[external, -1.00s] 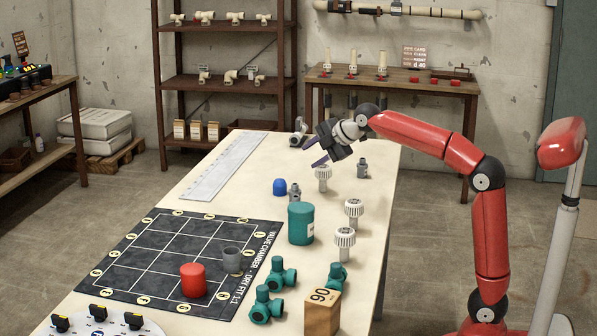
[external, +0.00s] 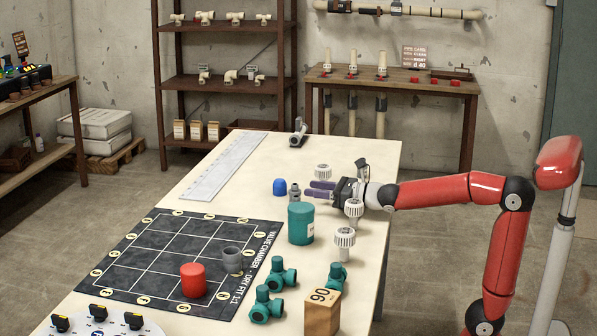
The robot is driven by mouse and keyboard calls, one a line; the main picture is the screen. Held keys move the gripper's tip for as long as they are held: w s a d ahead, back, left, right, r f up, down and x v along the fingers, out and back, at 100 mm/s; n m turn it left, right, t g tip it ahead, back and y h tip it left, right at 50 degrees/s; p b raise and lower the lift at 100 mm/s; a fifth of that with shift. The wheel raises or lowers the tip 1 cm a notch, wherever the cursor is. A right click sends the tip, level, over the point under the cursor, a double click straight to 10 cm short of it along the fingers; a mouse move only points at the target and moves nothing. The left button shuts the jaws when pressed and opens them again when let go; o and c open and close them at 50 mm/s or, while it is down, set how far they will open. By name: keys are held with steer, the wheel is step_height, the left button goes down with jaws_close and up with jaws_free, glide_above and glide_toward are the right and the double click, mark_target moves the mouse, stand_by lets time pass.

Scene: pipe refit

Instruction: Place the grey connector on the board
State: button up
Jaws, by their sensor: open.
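The dark gridded board (external: 119,262) lies flat on the table. A grey cup-shaped piece (external: 231,262) stands at its right edge, beside a red cylinder (external: 193,281). I cannot tell which grey piece is the connector. My gripper (external: 318,190) is open and empty, low over the table. Its purple fingers point left towards the small grey fitting, seemingly just short of it.
The green canister (external: 301,224) stands in front of the fingers. A blue cap (external: 280,187) and white-topped fittings (external: 344,237) are close by. Green valves (external: 283,273) and a wooden block (external: 322,312) stand in front. A ruler (external: 224,166) lies behind the board.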

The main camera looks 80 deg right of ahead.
mark_target(300, 191)
steer(key=w, duration=0.1)
steer(key=w+p, duration=0.1)
steer(key=w, duration=0.3)
steer(key=shift+w+d+r, duration=0.1)
steer(key=shift+d, duration=0.15)
steer(key=shift+c, duration=0.4)
jaws_close()
